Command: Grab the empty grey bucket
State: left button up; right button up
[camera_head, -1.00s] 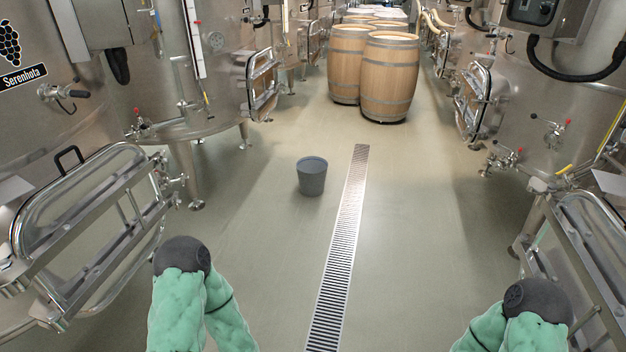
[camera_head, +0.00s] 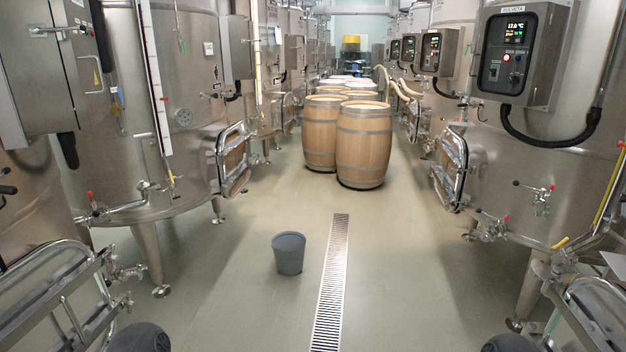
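The grey bucket (camera_head: 288,255) stands upright on the floor, a little left of the picture's middle, beside the left edge of the floor drain. Its top is dark, and I cannot make out whether anything is inside. Nothing touches it. Only dark rounded parts of my two arms show at the bottom edge, one at the lower left and one at the lower right. Neither of my grippers is in view.
A slotted floor drain (camera_head: 330,290) runs along the aisle. Wooden barrels (camera_head: 364,146) stand farther back. Steel vats (camera_head: 130,110) with open hatches (camera_head: 233,160) line both sides. Floor around the bucket is clear.

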aim_at(288, 248)
jog(key=i, duration=1.95)
jog(key=i+u, duration=0.3)
jog(key=i, duration=0.2)
jog(key=i+l+u, duration=0.15)
jog(key=i+u, duration=0.15)
jog(key=i, duration=0.15)
jog(key=i+l+u, duration=0.3)
jog(key=i, duration=0.2)
jog(key=i+l+u, duration=0.85)
jog(key=l, duration=0.2)
jog(key=i+l+u, duration=0.3)
jog(key=l, duration=0.15)
